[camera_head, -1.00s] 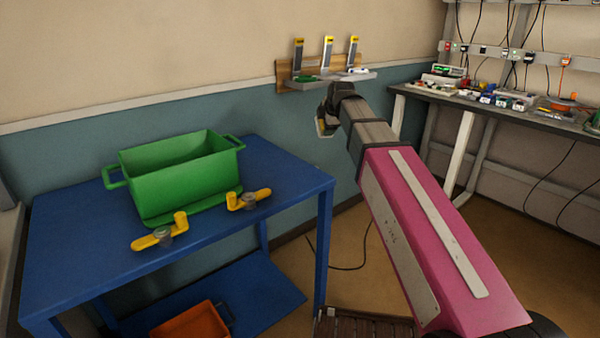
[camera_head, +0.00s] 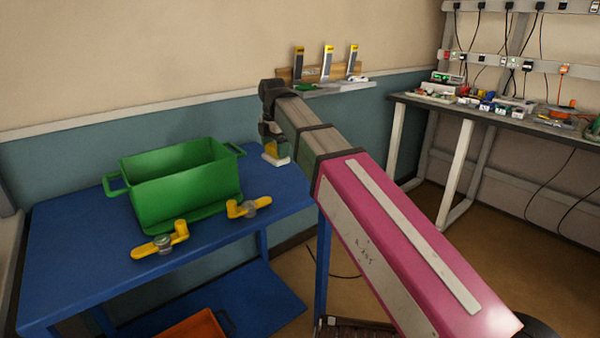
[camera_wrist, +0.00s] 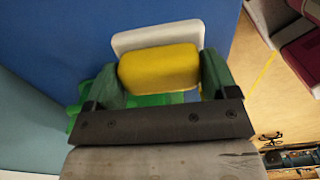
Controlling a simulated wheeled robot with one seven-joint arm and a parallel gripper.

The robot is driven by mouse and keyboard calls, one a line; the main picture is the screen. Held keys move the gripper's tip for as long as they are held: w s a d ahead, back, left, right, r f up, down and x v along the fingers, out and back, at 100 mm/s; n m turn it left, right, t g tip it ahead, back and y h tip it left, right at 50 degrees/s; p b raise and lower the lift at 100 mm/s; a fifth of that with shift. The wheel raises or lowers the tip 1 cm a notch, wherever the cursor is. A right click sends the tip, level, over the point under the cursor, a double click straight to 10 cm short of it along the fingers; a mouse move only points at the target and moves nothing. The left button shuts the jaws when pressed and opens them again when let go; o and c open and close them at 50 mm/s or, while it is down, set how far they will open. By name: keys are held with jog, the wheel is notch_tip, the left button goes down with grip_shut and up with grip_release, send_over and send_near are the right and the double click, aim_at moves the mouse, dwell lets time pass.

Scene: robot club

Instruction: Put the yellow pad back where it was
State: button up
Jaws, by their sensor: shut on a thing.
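A yellow pad with a white part behind it (camera_wrist: 158,68) sits between the green fingers of my gripper (camera_wrist: 160,74) in the wrist view. My gripper is shut on it. In the head view my gripper (camera_head: 272,143) hangs over the right back part of the blue table (camera_head: 75,225), with the pad (camera_head: 284,152) partly hidden at its tip. I cannot tell the exact height of the pad above the table.
An open green bin (camera_head: 185,188) stands on the table, left of my gripper. An orange bin (camera_head: 190,326) sits on the lower shelf. A wall rack (camera_head: 335,87) holds upright tools. A cluttered workbench (camera_head: 500,112) stands at the right. The table's right end looks clear.

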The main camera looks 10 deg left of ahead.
jog(key=w+d+f, duration=0.1)
jog(key=w+d, duration=0.1)
jog(key=w+d+f, duration=0.1)
jog(key=d+f, duration=0.1)
jog(key=w+d+f, duration=0.2)
jog(key=d, duration=0.1)
jog(key=shift+w+f, duration=0.15)
jog(key=shift+w, duration=0.15)
jog(key=shift+f, duration=2.05)
jog(key=o, duration=0.8)
jog(key=shift+c, duration=0.2)
jog(key=shift+r, duration=0.1)
notch_tip(320, 180, up, 12)
